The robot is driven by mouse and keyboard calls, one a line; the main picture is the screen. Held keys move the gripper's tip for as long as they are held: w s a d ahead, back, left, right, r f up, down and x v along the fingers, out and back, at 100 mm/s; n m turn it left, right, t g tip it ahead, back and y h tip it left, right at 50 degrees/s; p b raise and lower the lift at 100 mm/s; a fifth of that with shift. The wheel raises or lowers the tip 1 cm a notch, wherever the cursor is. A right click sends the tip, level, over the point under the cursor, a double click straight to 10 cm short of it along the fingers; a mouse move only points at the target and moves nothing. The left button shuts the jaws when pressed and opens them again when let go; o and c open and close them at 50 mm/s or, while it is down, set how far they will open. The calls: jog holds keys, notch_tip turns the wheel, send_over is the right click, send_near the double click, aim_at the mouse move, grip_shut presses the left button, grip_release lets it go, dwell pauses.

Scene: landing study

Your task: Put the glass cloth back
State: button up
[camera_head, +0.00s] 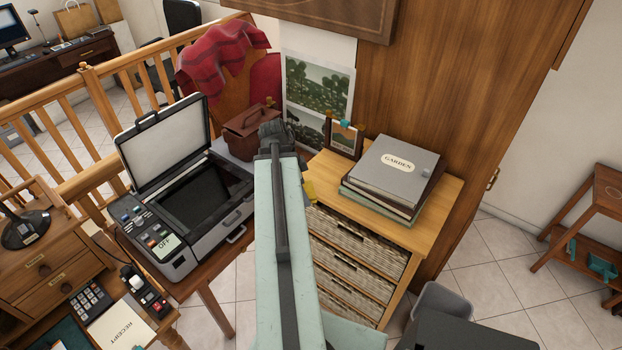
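I cannot pick out a glass cloth with certainty. A red checked cloth (222,48) is draped over a rounded brown and red piece behind the railing's end. Small teal items (602,268) lie on the low shelf of the stand at the right; I cannot tell what they are. The flatbed scanner (185,200) stands on a wooden table with its lid (163,143) raised and its dark glass showing. My gripper (276,133) is seen from behind at the end of my pale green arm, beside a brown lidded box (246,130). Its fingers and anything in them are hidden.
A wooden cabinet (437,212) with wicker drawers bears grey binders (398,168) and a small framed picture (344,137). A desk at lower left holds a calculator (90,300) and a receipt paper (120,327). A grey bin (442,300) stands on the floor.

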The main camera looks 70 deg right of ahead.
jog(key=b, duration=0.1)
send_over(319, 174)
jog(key=a, duration=0.1)
jog(key=shift+w+a+f, duration=0.1)
jog(key=shift+w+f, duration=0.25)
jog(key=shift+f, duration=0.3)
jog(key=b+x, duration=0.2)
jog(key=w+b+x, duration=0.1)
jog(key=b+x, duration=0.1)
jog(key=shift+f, duration=0.15)
jog(key=o, duration=2)
jog(key=p+v, duration=1.1)
jog(key=v, duration=0.1)
jog(key=shift+r+p, duration=0.35)
jog(key=shift+p, duration=0.05)
